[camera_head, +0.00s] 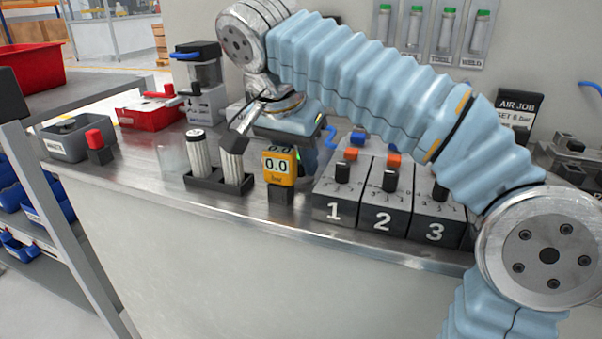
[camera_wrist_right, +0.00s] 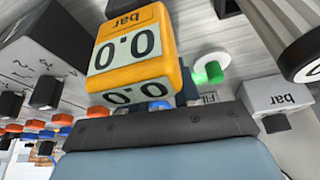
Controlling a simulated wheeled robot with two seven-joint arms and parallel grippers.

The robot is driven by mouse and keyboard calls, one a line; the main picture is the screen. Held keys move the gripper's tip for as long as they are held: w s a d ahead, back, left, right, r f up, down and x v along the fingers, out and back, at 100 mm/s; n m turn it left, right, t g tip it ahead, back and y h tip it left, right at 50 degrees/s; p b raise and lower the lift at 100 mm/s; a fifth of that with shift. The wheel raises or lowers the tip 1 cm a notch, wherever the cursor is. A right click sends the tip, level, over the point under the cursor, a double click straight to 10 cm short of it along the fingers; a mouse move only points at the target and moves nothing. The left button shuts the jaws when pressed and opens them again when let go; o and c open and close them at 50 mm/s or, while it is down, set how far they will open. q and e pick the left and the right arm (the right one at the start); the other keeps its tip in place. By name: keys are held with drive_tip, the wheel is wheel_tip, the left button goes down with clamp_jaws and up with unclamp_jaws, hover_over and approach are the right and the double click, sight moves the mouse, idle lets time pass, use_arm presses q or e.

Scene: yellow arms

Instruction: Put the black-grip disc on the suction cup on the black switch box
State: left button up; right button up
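My right gripper (camera_head: 240,122) comes in from the right over the bench, just above a ribbed white canister (camera_head: 232,166) with a dark top. Its fingertips are hard to make out, and I cannot tell whether they touch the top. A yellow gauge (camera_head: 280,163) reading 0.0 stands on a small black box (camera_head: 280,194), partly behind my wrist; the gauge also shows close up in the right wrist view (camera_wrist_right: 130,50). I cannot make out a black-grip disc or a suction cup for sure. The wrist view shows a white round piece with a green stub (camera_wrist_right: 211,70). My left gripper is out of view.
A second ribbed canister (camera_head: 198,155) shares a black tray, beside a clear cup (camera_head: 172,158). A black box with a red button (camera_head: 97,147) stands left. Numbered boxes with black knobs (camera_head: 388,200) stand right. The bench's front edge is close to these things.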

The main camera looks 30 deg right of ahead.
clamp_jaws()
wheel_tip(320, 180, up, 10)
drive_tip(key=p, duration=0.4)
drive_tip(key=shift+p, duration=0.35)
